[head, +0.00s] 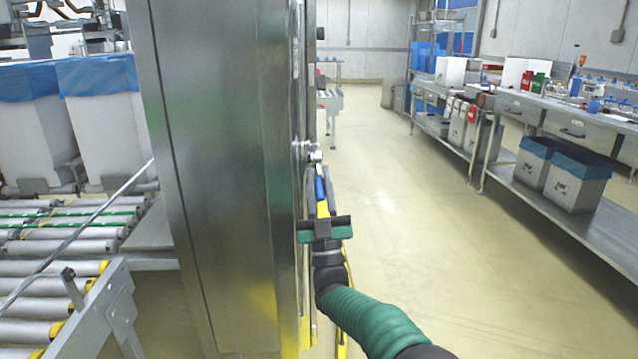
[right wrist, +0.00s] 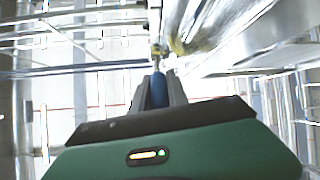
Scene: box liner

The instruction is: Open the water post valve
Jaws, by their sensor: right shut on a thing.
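The valve's blue handle (head: 320,189) shows at the right side of a tall steel cabinet, below a small metal fitting (head: 314,155). My right gripper (head: 318,180) reaches up to it, with a finger on each side of the handle. In the right wrist view the blue handle (right wrist: 158,88) lies between the two dark fingers of my right gripper (right wrist: 158,82), which is shut on it. The fingers hide part of the handle. A yellow hose or pipe (head: 346,275) runs down beside the gripper. My left gripper is not in view.
The steel cabinet (head: 225,150) stands close at the left of my right arm. A roller conveyor (head: 60,260) with blue-lined white boxes (head: 105,115) is at far left. A steel workbench (head: 560,195) runs along the right. The floor between is clear.

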